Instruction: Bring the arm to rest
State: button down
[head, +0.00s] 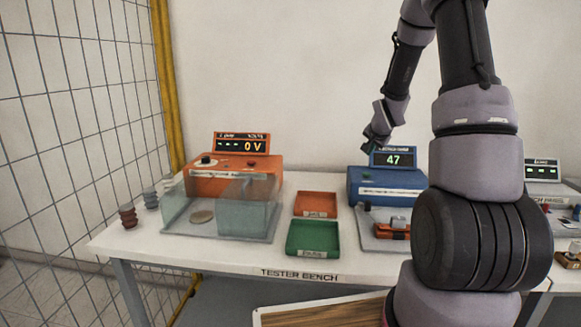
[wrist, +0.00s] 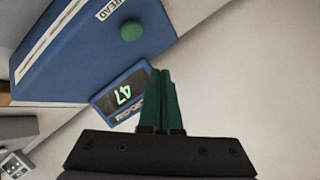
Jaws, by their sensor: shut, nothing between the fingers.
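My arm rises at the right of the head view and bends over toward the back of the bench. My gripper (head: 372,143) hangs in the air near the blue tester's display. In the wrist view, my gripper (wrist: 162,72) has its two dark green fingers pressed together with nothing between them. The blue tester (head: 385,184) stands on the bench behind my arm. It also fills the upper left of the wrist view (wrist: 95,50), with a green button and a display reading 47. I cannot tell if the fingertips touch the tester, but they appear apart from it.
The white tester bench (head: 215,249) carries an orange tester (head: 232,180) reading 0 V, a clear-walled enclosure (head: 247,205), a red tray (head: 315,204) and a green tray (head: 313,238). Ribbed bushings (head: 128,215) stand at the left end. A wire fence (head: 85,110) closes the left side.

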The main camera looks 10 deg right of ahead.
jog(key=s+a+r+n, duration=0.1)
jog(key=s+a+r, duration=0.3)
jog(key=s+r, duration=0.35)
jog(key=s+a+r+n, duration=0.2)
jog(key=s+a+r, duration=0.3)
jog(key=s+r, duration=0.3)
jog(key=s+a+r+n+g+y, duration=0.1)
jog(key=s+a+r+n, duration=0.1)
jog(key=s, duration=0.8)
jog(key=s+a+r+n+y, duration=0.2)
jog(key=s+a+r, duration=0.2)
jog(key=s, duration=0.6)
jog(key=a, duration=0.2)
jog(key=shift+a+g+y, duration=0.3)
jog(key=shift+a+g, duration=0.1)
